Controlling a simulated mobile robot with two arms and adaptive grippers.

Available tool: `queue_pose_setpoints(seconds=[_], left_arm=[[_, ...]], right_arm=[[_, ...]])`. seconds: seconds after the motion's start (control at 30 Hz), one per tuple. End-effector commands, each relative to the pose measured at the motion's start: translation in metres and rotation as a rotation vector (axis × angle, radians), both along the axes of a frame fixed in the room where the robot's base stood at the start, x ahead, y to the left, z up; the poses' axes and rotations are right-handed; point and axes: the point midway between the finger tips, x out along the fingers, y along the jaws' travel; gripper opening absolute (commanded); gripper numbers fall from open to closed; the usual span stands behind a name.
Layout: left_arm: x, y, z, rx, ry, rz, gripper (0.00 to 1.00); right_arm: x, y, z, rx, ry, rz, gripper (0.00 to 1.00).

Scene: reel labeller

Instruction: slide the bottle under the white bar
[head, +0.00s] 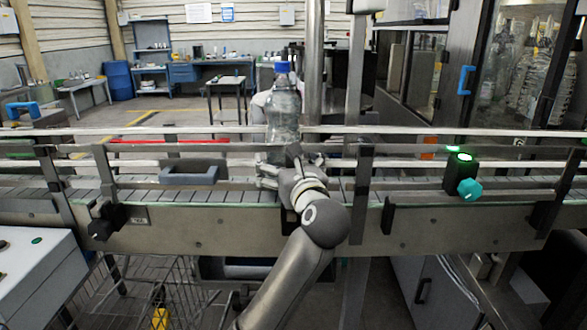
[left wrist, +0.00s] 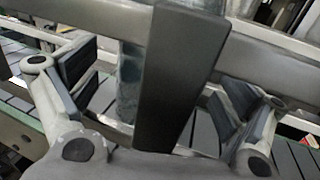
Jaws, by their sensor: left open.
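A clear, bluish bottle (head: 283,110) with a blue cap stands upright on the conveyor in the head view. White bars run along the conveyor; the upper one (head: 420,133) is level with the bottle's body. My left gripper (head: 285,172) is low in front of the bottle, at the near rail. In the left wrist view my left gripper (left wrist: 160,95) is open, its fingers wide apart. The bottle (left wrist: 130,80) shows between them, partly hidden by a dark upright post (left wrist: 180,75). I cannot tell whether any finger touches the bottle. My right gripper is not in view.
A grey block (head: 190,175) sits on the conveyor left of the bottle. A black sensor box (head: 459,172) with a green light and teal knob is at the right. Rail posts (head: 363,185) stand along the near edge. A glass cabinet (head: 520,70) holds bottles behind.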

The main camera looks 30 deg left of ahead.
Motion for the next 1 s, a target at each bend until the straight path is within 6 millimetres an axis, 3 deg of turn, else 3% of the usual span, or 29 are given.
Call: queue_pose_setpoints(seconds=[0.2,0.6,1.0], left_arm=[[0.017,0.020,0.001,0.001,0.001,0.001,0.95],[0.021,0.024,0.000,0.000,-0.001,0.000,0.94],[0.021,0.024,0.000,0.000,0.000,0.000,0.42]], right_arm=[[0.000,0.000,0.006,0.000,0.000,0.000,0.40],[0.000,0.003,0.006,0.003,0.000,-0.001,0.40],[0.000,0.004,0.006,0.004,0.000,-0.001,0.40]])
